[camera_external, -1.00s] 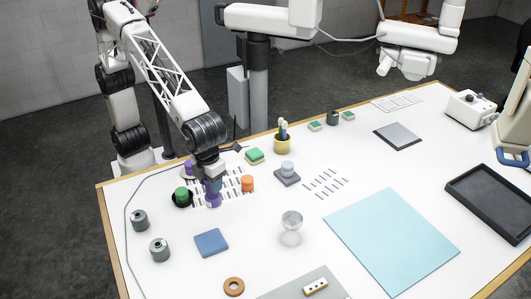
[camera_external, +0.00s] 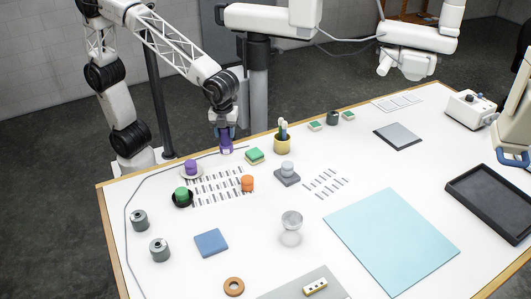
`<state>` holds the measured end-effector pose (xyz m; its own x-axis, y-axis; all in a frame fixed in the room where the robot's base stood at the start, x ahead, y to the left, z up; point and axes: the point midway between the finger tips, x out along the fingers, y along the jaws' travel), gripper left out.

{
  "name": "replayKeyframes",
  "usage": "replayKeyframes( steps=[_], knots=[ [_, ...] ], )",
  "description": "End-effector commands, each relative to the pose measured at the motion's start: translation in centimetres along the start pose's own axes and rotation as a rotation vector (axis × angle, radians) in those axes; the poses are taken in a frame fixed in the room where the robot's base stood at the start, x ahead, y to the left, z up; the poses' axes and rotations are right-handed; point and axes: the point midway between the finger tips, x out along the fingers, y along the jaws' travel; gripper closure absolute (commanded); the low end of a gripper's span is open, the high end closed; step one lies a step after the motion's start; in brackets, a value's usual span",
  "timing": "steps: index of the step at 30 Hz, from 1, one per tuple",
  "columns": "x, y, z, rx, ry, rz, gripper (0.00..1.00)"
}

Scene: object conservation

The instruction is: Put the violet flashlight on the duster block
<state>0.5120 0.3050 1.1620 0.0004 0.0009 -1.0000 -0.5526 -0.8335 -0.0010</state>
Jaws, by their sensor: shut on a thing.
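My gripper (camera_external: 226,132) is shut on the violet flashlight (camera_external: 226,146). It holds it upright near the back edge of the white table, to the left of a green-topped block with a pale yellow side (camera_external: 254,156). This block looks like the duster block, though I cannot be sure. Its top is bare. The flashlight is apart from the block, and its height over the table is hard to tell. The gripper partly hides its upper end.
A violet piece (camera_external: 191,167) on a white saucer, a green piece (camera_external: 181,194) on a black dish and an orange piece (camera_external: 247,184) stand around the striped marks. A yellow cup (camera_external: 282,143) with brushes stands right of the block. A blue block (camera_external: 211,242) lies nearer the front.

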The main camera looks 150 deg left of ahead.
Motion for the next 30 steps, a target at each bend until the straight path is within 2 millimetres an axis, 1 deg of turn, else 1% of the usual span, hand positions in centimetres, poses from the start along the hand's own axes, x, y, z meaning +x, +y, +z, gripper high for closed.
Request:
replayKeyframes(
  steps=[1, 6, 12, 15, 18, 22, 25, 30],
  knots=[
    [0.1, 0.4, 1.4, -0.033, 0.0, -0.001, 0.84],
    [0.5, 1.7, 5.3, -0.14, 0.001, -0.002, 0.84],
    [1.2, 3.6, 9.6, -0.264, 0.0, -0.001, 0.84],
    [1.6, 4.6, 11.3, -0.319, 0.0, -0.001, 0.84],
    [1.8, 5.4, 12.7, -0.364, 0.0, -0.001, 0.84],
    [2.2, 6.1, 13.9, -0.404, 0.0, 0.0, 0.84],
    [2.3, 6.4, 14.4, -0.421, 0.0, 0.0, 0.84],
    [2.3, 6.6, 14.6, -0.429, 0.0, -0.001, 0.84]
  ],
)
